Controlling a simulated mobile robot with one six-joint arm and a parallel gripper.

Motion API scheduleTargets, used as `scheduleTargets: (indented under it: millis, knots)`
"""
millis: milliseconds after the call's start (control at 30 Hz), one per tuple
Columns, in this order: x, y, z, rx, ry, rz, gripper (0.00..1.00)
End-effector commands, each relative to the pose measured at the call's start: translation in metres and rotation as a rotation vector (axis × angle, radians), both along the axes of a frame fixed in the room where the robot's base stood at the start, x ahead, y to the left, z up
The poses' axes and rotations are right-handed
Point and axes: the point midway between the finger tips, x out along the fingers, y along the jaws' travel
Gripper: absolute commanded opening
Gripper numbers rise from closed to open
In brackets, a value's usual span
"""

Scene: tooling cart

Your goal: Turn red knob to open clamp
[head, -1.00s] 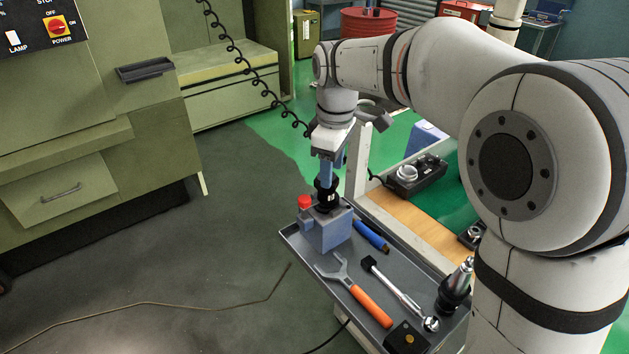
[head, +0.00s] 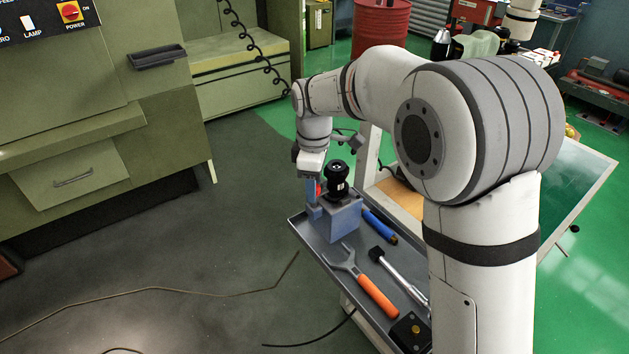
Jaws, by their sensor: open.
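The grey-blue clamp block (head: 343,222) sits on the far left part of the cart tray. A black tool holder (head: 338,182) stands upright in its top. The red knob (head: 319,188) is on the block's left side and is mostly hidden by my gripper; only a sliver of red shows. My gripper (head: 313,200) points down at the knob, with its blue fingers at the block's left side. The fingers are open. I cannot tell whether they touch the knob.
The tray (head: 312,248) also holds an orange-handled wrench (head: 375,296), a blue-handled tool (head: 379,226), a ratchet (head: 392,270) and a black box (head: 410,333). A green machine (head: 90,130) stands left. The floor between is clear apart from cables.

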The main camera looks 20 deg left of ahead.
Motion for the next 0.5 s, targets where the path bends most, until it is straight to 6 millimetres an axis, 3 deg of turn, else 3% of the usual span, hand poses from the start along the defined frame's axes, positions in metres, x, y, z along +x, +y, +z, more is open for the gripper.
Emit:
scheduleTargets:
  millis: [167,500]
  knots:
    - [0.0002,-0.0003,0.0001,0.0,0.0,-0.001,0.49]
    - [0.0004,-0.0007,0.0005,0.0,0.0,-0.002,0.21]
